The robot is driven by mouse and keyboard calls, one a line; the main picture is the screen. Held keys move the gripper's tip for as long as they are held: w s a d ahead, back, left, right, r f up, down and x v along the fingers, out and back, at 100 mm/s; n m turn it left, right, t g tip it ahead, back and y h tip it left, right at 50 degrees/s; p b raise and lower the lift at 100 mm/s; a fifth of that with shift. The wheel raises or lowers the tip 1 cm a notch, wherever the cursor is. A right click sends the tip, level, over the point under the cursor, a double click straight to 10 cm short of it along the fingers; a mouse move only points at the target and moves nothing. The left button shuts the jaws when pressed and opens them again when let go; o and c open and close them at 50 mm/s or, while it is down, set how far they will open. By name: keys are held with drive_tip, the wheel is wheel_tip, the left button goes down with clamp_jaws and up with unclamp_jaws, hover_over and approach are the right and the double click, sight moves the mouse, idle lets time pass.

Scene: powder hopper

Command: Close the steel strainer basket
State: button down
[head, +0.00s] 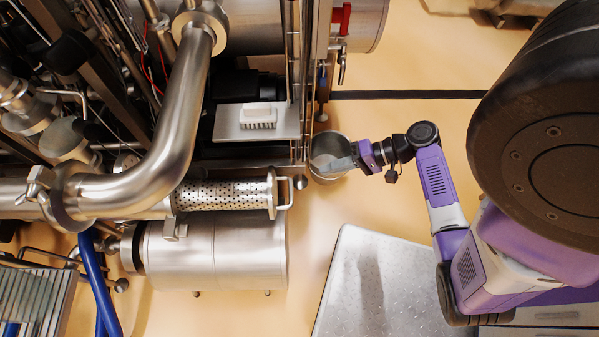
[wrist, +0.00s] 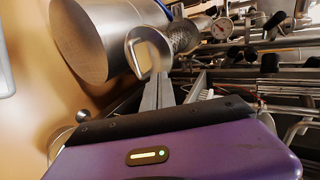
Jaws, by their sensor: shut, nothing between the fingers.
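The steel strainer basket (head: 225,195) is a perforated cylinder lying level, sticking out to the right of the bent pipe's end in the head view. Its end plate (head: 271,194) carries a loop handle (head: 285,192). In the wrist view the perforated wall (wrist: 184,36) and the round end plate with its handle (wrist: 154,52) show ahead of my fingers. My gripper (head: 327,166) is right of the handle and apart from it, above a steel bucket (head: 330,177). In the wrist view my gripper (wrist: 163,80) is shut and empty. The basket's left end is hidden inside the pipe.
A steel drum (head: 215,255) lies just below the basket in the head view. A plate (head: 228,123) with a white brush (head: 258,116) is above it. A metal floor plate (head: 385,290) lies lower right. Floor between drum and floor plate is clear.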

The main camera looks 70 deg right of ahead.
drive_tip(key=x, duration=0.4)
drive_tip(key=r+x, duration=0.1)
drive_tip(key=x, duration=0.7)
drive_tip(key=shift+w+a+r, duration=0.1)
drive_tip(key=shift+w, duration=0.35)
drive_tip(key=shift+w+a, duration=0.2)
drive_tip(key=shift+w, duration=0.3)
approach(190, 189)
drive_tip(key=w, duration=0.2)
drive_tip(key=w+a, duration=0.1)
drive_tip(key=w, duration=0.1)
drive_tip(key=w+a, duration=0.1)
drive_tip(key=w, duration=0.2)
drive_tip(key=shift+a+f, duration=0.1)
drive_tip(key=shift+f, duration=0.2)
drive_tip(key=shift+w+a+r+b, duration=0.1)
drive_tip(key=shift+w+a+b, duration=0.2)
drive_tip(key=shift+w, duration=0.3)
drive_tip(key=shift+w, duration=0.1)
drive_tip(key=shift+r, duration=0.1)
